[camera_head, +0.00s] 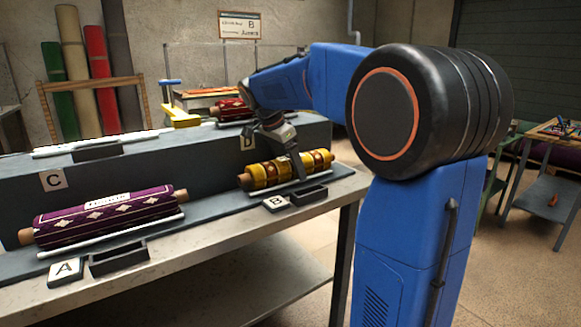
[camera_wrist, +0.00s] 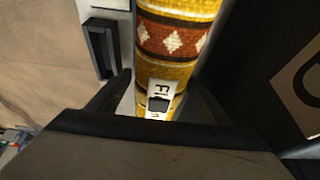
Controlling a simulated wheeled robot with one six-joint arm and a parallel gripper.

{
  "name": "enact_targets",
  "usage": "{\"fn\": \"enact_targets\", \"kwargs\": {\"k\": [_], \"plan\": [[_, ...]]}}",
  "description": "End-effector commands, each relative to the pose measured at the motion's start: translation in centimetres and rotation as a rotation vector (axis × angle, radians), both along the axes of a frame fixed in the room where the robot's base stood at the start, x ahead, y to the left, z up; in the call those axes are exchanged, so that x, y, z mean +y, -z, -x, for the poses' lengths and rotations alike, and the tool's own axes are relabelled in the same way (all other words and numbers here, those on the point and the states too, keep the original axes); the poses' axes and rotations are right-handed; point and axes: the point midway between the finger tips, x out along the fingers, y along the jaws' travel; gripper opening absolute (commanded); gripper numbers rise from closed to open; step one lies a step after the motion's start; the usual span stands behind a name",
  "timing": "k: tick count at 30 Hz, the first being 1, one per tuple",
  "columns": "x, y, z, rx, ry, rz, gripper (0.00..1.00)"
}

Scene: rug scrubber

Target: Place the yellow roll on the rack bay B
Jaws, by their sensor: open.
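The yellow roll (camera_head: 262,175), with red bands and white diamonds, lies on the rack's front right bay, behind the plate marked B (camera_head: 276,202). My gripper (camera_head: 293,163) is over the right part of the roll. In the wrist view the roll (camera_wrist: 181,38) runs between the two open fingers of my gripper (camera_wrist: 155,98), with a white label on it. The fingers stand on either side of the roll; I cannot tell whether they touch it. The roll's underside is hidden.
A purple roll (camera_head: 105,216) lies in bay A at the left. Small dark trays (camera_head: 118,257) stand at the bays' fronts. The raised back tier (camera_head: 150,172) carries plates C and D; a red roll (camera_head: 232,108) lies there behind my arm.

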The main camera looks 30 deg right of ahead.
Motion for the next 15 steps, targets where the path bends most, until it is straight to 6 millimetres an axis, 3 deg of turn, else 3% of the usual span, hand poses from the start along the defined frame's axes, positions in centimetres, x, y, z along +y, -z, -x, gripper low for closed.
{"fn": "enact_targets", "kwargs": {"k": [7,15], "plan": [[0.7,-1.9,0.0,-0.003,-0.001,0.0,0.72],[2.7,-6.7,0.0,-0.003,-0.001,0.0,0.72]]}}
